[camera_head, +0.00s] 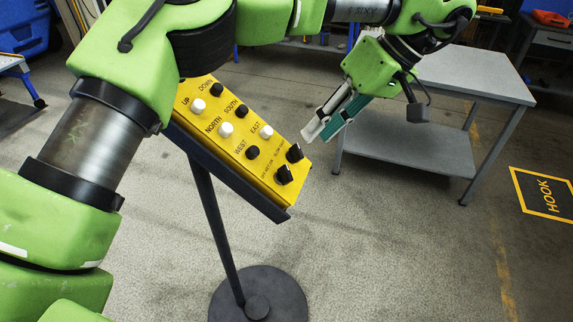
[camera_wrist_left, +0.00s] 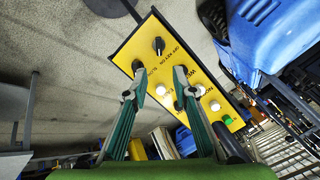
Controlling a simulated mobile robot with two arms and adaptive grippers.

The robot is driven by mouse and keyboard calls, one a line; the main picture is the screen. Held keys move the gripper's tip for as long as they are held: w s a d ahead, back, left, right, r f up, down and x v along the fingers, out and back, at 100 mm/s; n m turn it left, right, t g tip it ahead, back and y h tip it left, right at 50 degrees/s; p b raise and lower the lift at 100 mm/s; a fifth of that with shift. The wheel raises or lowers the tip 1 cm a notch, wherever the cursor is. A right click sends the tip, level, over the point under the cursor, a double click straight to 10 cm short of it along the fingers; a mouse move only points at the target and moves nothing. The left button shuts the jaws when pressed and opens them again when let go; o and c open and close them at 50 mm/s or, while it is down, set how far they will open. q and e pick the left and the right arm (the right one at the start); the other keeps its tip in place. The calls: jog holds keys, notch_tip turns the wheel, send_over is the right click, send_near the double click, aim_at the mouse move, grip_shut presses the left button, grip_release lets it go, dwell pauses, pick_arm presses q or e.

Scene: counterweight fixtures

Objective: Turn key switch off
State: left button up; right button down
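A yellow control panel (camera_head: 247,137) sits tilted on a dark stand. Its lower right end carries two black rotary knobs. The one beside the small print that seems to read OFF KEY ON is the key switch (camera_head: 285,174); it also shows in the left wrist view (camera_wrist_left: 158,45). The other is a speed knob (camera_head: 295,153), partly by the left finger in the left wrist view (camera_wrist_left: 138,66). My left gripper (camera_head: 328,121) is open and empty, above and right of the knobs. Its fingers (camera_wrist_left: 158,84) are apart, with the panel beyond them. My right gripper is out of view.
Several white and black push buttons (camera_head: 226,129) fill the rest of the panel. The stand has a round base (camera_head: 258,297) on the floor. A grey table (camera_head: 470,75) stands behind at the right. A HOOK floor marking (camera_head: 546,194) lies far right. The floor right of the stand is clear.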

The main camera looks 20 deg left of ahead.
aim_at(287, 167)
pick_arm(q)
jog(key=x, duration=1.2)
jog(key=shift+a+f+p, duration=0.1)
jog(key=shift+f+p, duration=0.25)
jog(key=shift+p, duration=0.05)
grip_shut()
